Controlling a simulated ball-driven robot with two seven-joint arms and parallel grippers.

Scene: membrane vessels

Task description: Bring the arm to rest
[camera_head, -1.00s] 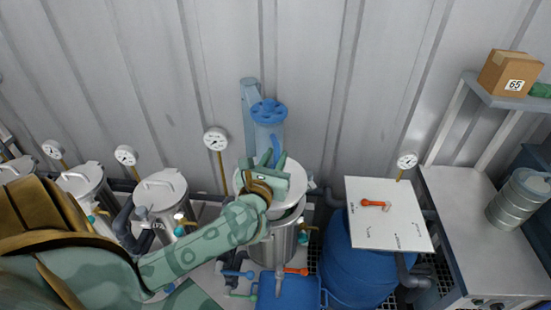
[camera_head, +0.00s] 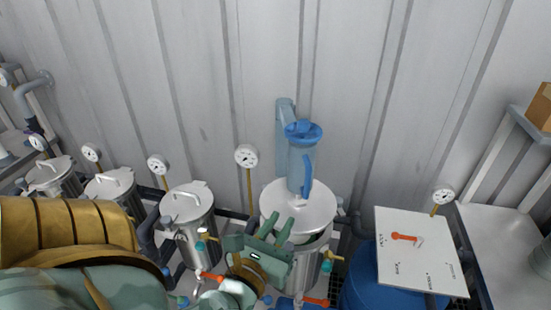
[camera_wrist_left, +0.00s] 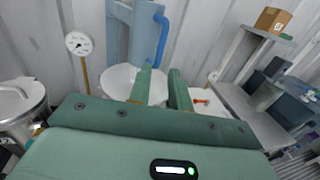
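My left gripper (camera_head: 276,230) is at the lower middle of the head view, in front of the steel vessel with the wide white lid (camera_head: 298,205). Its two green fingers stand apart with nothing seen between them. The left wrist view shows the same open fingers (camera_wrist_left: 163,85), with the white lid (camera_wrist_left: 118,78) beyond them. A blue pitcher-like housing with a handle (camera_head: 302,168) stands upright at the lid's back; its lower part also shows in the left wrist view (camera_wrist_left: 143,45). My gripper hides part of the vessel's front. My right gripper is not in view.
Several lidded steel vessels (camera_head: 188,207) with dial gauges (camera_head: 246,156) line the wall at left. A white board with an orange-handled valve (camera_head: 418,262) lies over a blue drum (camera_head: 372,292) at right. Valves and pipes crowd the space below my gripper.

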